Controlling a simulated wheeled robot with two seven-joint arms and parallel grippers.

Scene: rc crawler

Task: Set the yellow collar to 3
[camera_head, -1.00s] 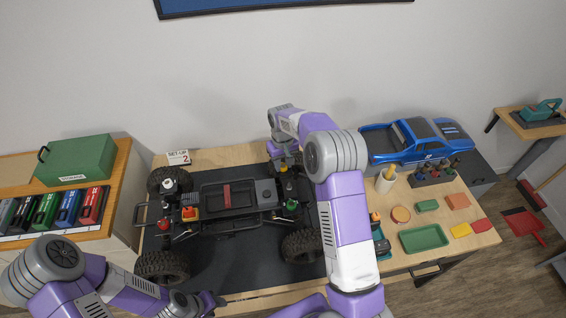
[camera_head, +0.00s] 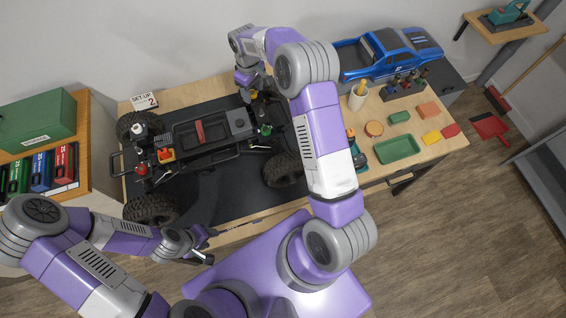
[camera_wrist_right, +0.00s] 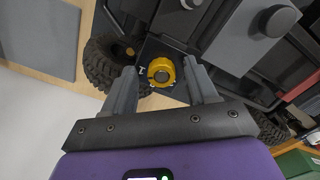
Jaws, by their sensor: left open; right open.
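The yellow collar (camera_wrist_right: 161,72) sits on the dark chassis of the crawler, seen from above in the right wrist view, around a dark round centre. A small white mark lies just left of it; I cannot read a setting. My right gripper (camera_wrist_right: 160,84) is open, with one finger on each side of the collar; whether they touch it I cannot tell. In the head view my right gripper (camera_head: 247,78) is at the crawler's far right corner, and mostly hides the collar. My left gripper (camera_head: 208,246) is open and empty near the table's front edge.
The crawler (camera_head: 190,147) stands on a dark mat with other knobs, green (camera_head: 265,129) and red (camera_head: 142,169). A card (camera_head: 145,101) reads SET-UP 2. A blue truck body (camera_head: 385,55), cup (camera_head: 358,96) and green tray (camera_head: 397,149) stand right.

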